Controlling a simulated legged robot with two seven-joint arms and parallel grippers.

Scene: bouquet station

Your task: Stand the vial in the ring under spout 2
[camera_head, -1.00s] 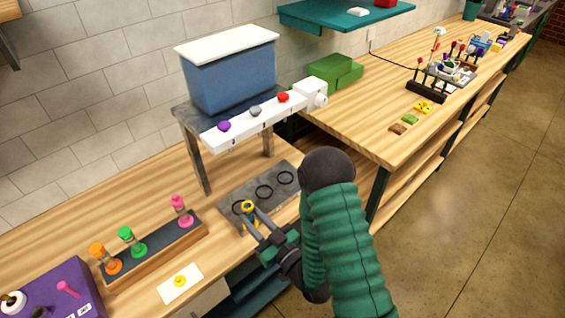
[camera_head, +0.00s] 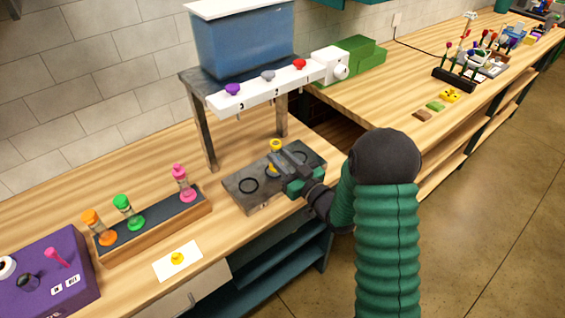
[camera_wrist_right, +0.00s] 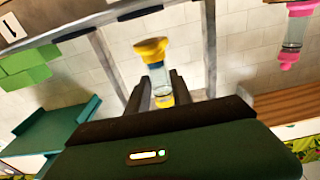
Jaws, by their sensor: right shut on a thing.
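The vial (camera_head: 275,146), clear with a yellow cap and yellow base, is upright between the fingers of my right gripper (camera_head: 279,163). It also shows in the right wrist view (camera_wrist_right: 160,76), gripped around its clear body. It is at the middle ring of the dark plate (camera_head: 244,204). I cannot tell whether its base touches the plate. The left ring (camera_head: 248,185) is empty; my gripper partly covers the other rings. The white spout bar (camera_head: 258,91) is above and behind, with purple, grey and red knobs; the middle spout is marked 2. My left gripper is not in view.
A wooden rack (camera_head: 155,233) holds orange, green and pink vials at the left. A white card (camera_head: 178,261) with a yellow spot lies in front. A purple box (camera_head: 45,275) is at the lower left. The stand's grey legs (camera_head: 206,135) rise behind the plate.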

